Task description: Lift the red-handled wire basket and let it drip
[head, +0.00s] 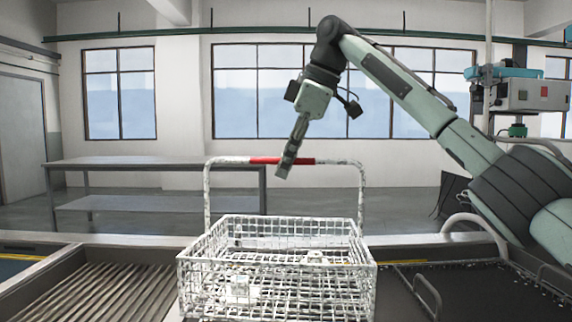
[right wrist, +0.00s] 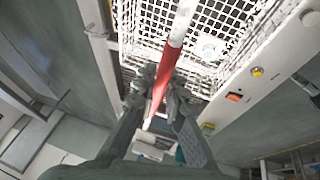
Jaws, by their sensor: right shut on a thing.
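The white wire basket (head: 277,291) is in the lower middle of the head view, its tall handle standing upright. The red grip (head: 268,160) is at the middle of the handle's top bar. My right gripper (head: 286,170) comes down onto the red grip from above and is shut on it. In the right wrist view the red grip (right wrist: 160,88) runs between the fingers (right wrist: 155,95), with the basket mesh (right wrist: 190,30) below. Pale small parts lie inside the basket. The basket looks level and overlaps the front rim; its underside is cut off. My left gripper is not in view.
A ribbed drain surface (head: 95,292) lies left of the basket. A dark flat area (head: 470,290) with a metal handle lies right. A panel with buttons (right wrist: 245,98) runs beside the basket in the wrist view. A metal bench (head: 150,163) stands behind.

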